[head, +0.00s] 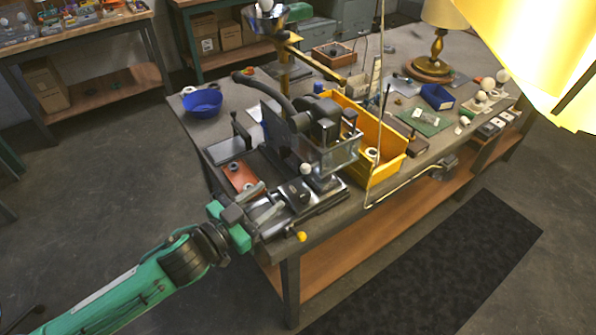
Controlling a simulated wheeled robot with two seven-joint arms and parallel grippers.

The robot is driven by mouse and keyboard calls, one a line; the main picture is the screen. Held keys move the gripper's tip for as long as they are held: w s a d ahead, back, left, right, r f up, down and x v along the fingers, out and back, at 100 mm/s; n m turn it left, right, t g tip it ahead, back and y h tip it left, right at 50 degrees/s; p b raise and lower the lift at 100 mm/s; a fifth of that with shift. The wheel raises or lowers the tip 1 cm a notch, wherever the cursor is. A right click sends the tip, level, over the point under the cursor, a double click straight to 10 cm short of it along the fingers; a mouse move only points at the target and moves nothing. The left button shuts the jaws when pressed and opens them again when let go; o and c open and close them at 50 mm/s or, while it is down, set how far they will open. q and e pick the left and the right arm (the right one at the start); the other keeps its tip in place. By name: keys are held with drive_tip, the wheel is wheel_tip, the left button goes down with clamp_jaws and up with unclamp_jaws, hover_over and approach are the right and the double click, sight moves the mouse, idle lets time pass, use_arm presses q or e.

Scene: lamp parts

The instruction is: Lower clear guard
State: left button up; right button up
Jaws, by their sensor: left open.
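A dark machine (320,122) with a long curved lever stands on the near part of the workbench. A clear guard (343,157), a see-through panel, shows at the front right of the machine, below its dark head. I cannot tell how far it is raised. My left gripper (263,202) reaches in from the lower left, over the machine's front base. It is open, with its grey fingers pointing right and nothing seen between them. It is to the lower left of the clear guard and apart from it. My right gripper is not in view.
A yellow bin (392,150) stands close to the right of the machine, and a blue bowl (202,102) to its upper left. A yellow-tipped handle (301,236) projects at the bench's front edge. A bright yellow shade (530,45) blocks the upper right.

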use_arm(q)
drive_tip(key=p+x, duration=0.2)
drive_tip(key=x, duration=0.8)
drive_tip(key=shift+w+d, duration=0.15)
drive_tip(key=shift+w, duration=0.1)
drive_tip(key=shift+f, duration=0.1)
clamp_jaws()
